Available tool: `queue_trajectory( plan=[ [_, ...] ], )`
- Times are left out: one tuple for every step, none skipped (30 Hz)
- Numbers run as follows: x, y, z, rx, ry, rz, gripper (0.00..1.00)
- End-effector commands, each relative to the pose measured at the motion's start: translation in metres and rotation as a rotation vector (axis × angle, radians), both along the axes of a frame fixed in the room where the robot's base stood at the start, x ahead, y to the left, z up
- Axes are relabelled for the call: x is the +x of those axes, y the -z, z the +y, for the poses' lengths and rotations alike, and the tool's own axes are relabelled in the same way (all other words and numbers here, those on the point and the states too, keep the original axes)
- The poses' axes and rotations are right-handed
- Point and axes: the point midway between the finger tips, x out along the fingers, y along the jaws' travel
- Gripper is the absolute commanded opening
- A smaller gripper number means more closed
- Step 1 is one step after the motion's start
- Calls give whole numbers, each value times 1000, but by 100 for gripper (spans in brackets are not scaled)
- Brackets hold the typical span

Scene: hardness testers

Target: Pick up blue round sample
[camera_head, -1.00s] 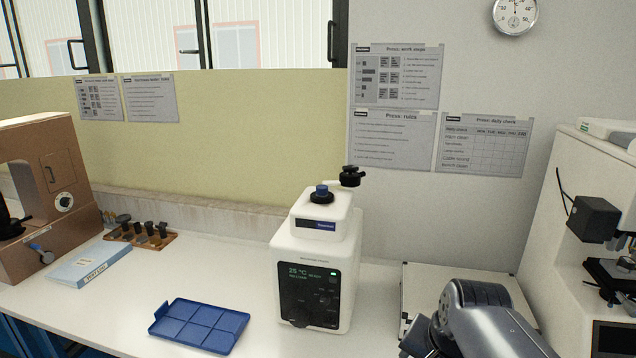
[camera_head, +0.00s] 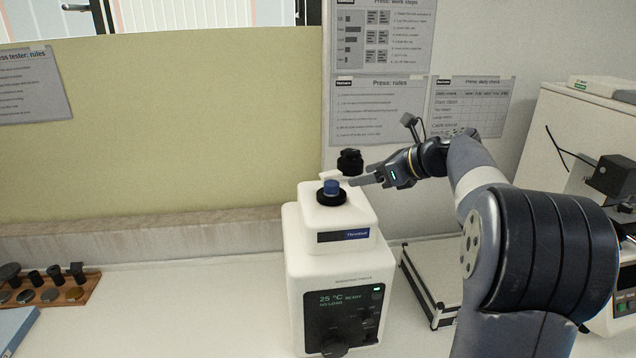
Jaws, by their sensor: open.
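The blue round sample (camera_head: 331,187) sits upright in the black ring on top of the white press (camera_head: 340,262). My gripper (camera_head: 358,180) is reaching in from the right at the sample's height. Its fingers are open and their tips are close to the sample's right side. I cannot tell from this view whether the fingers are around the sample or touching it.
A black knob (camera_head: 350,161) on the press stands just behind my fingers. A wooden rack (camera_head: 60,292) with dark tools is at the left. A flat case (camera_head: 430,280) lies right of the press, and a white machine (camera_head: 600,130) stands further right.

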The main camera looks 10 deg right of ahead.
Motion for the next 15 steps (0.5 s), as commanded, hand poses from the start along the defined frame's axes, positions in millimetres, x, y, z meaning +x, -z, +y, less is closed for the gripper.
queue_trajectory(
  plan=[
    [4,2,3,6,0,3,60],
    [7,4,6,7,-1,5,60],
    [11,7,11,8,-2,5,60],
    [14,10,14,6,-2,5,60],
    [17,12,17,6,-2,5,60],
    [21,16,21,5,-2,5,60],
    [24,18,24,5,-2,5,60],
    [26,20,26,4,-2,4,60],
    [29,22,29,4,-2,3,60],
    [31,23,30,4,-1,2,60],
    [32,24,32,4,-1,2,60],
    [33,26,33,3,-1,3,60],
    [34,27,34,3,-1,3,60],
    [36,28,35,3,-1,3,60],
    [38,30,36,4,0,4,60]
  ],
)
